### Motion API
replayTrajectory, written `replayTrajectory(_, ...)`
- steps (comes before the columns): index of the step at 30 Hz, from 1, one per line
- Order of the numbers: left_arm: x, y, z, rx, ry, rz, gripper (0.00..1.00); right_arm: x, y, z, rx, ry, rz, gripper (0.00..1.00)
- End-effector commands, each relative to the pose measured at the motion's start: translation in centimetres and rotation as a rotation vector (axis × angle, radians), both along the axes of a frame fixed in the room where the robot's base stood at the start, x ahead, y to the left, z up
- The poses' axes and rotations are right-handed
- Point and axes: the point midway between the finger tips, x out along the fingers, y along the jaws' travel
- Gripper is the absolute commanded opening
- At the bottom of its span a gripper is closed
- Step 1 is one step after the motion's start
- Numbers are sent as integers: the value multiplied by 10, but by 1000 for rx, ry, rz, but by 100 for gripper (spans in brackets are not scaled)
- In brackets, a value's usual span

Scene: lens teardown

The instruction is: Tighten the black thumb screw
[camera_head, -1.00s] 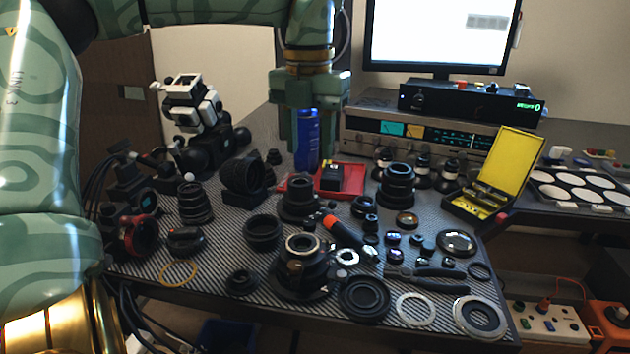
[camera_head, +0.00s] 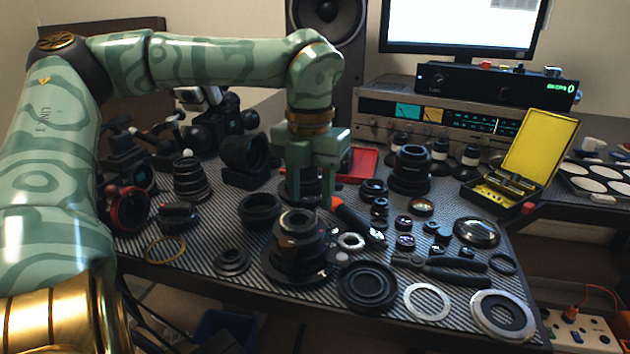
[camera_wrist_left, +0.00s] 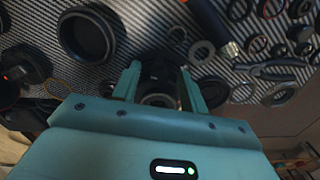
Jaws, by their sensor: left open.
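My left gripper (camera_head: 309,192) points down, open, just behind and above a black lens assembly (camera_head: 298,250) on a wide round base at the front middle of the mat. In the left wrist view, dark lens parts (camera_wrist_left: 160,72) show between the two open fingers (camera_wrist_left: 162,85). I cannot make out the black thumb screw for certain; it may be hidden or too small among the black parts. My right gripper is not in view.
A carbon-patterned mat (camera_head: 200,285) is crowded with lens barrels, rings and small glass elements. An orange-tipped tool (camera_head: 350,218) lies right of the gripper. A yellow case (camera_head: 541,145) stands open at right, with a receiver (camera_head: 375,107) behind.

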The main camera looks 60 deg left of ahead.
Motion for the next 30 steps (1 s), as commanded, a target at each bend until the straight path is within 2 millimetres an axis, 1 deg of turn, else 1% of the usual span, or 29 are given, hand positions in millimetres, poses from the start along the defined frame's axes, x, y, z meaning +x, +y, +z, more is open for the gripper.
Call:
replayTrajectory(7, 0, 0, 0, 0, -1, 0, 43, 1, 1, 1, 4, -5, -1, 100)
replayTrajectory(8, 0, 0, 0, 0, -1, 0, 40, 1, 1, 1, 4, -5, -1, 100)
replayTrajectory(9, 0, 0, 0, 0, 0, 0, 29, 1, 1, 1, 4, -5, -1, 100)
replayTrajectory(11, 0, 0, 0, 0, 0, 0, 12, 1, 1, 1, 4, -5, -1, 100)
replayTrajectory(12, 0, 0, 0, 0, 0, 0, 1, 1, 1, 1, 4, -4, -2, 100)
replayTrajectory(13, 0, 0, 0, 0, 0, 0, 0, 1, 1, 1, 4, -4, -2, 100)
replayTrajectory(23, -1, 0, 0, -1, 1, -30, 0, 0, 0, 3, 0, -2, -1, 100)
replayTrajectory(30, -1, 0, 2, 0, -1, -159, 0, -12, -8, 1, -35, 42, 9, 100)
